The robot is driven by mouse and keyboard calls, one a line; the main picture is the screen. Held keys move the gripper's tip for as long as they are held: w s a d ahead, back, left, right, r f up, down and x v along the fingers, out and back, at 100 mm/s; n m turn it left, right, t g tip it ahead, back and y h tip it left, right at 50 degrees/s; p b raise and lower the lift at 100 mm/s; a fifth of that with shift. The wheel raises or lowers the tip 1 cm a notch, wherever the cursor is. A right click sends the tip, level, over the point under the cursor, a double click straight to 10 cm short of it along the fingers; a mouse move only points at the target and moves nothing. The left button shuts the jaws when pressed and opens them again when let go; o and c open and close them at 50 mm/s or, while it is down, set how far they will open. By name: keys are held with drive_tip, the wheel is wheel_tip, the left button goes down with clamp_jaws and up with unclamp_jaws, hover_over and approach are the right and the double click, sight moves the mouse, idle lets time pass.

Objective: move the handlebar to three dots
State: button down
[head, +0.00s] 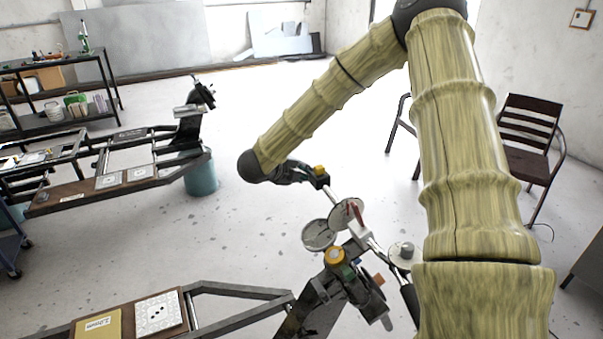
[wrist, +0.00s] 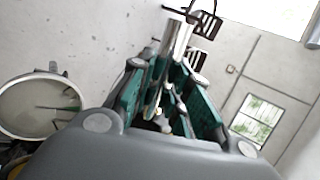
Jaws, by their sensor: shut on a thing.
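The handlebar (head: 373,243) is a light metal bar running down and right from my gripper in the head view. Round discs, perhaps mirrors or dials (head: 318,235), sit around it. My gripper (head: 312,175) is dark with green fingers and is at the bar's upper left end. In the wrist view my gripper (wrist: 165,105) is shut on the shiny bar end (wrist: 174,45). The white card with three black dots (head: 158,312) lies on a brown board at the bottom left, apart from the handlebar. My fingertips are partly hidden in the head view.
A yellow labelled plate (head: 98,325) lies left of the card. A dark metal frame (head: 240,291) reaches toward a post with an orange-topped part (head: 336,257). Another frame with cards (head: 125,176) stands at left, beside a teal bucket (head: 201,176). Chairs (head: 528,140) stand at right.

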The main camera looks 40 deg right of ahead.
drive_tip(key=c, duration=1.3)
unclamp_jaws()
drive_tip(key=shift+w, duration=0.15)
drive_tip(key=shift+a, duration=0.1)
drive_tip(key=v, duration=1.2)
drive_tip(key=shift+f, duration=0.1)
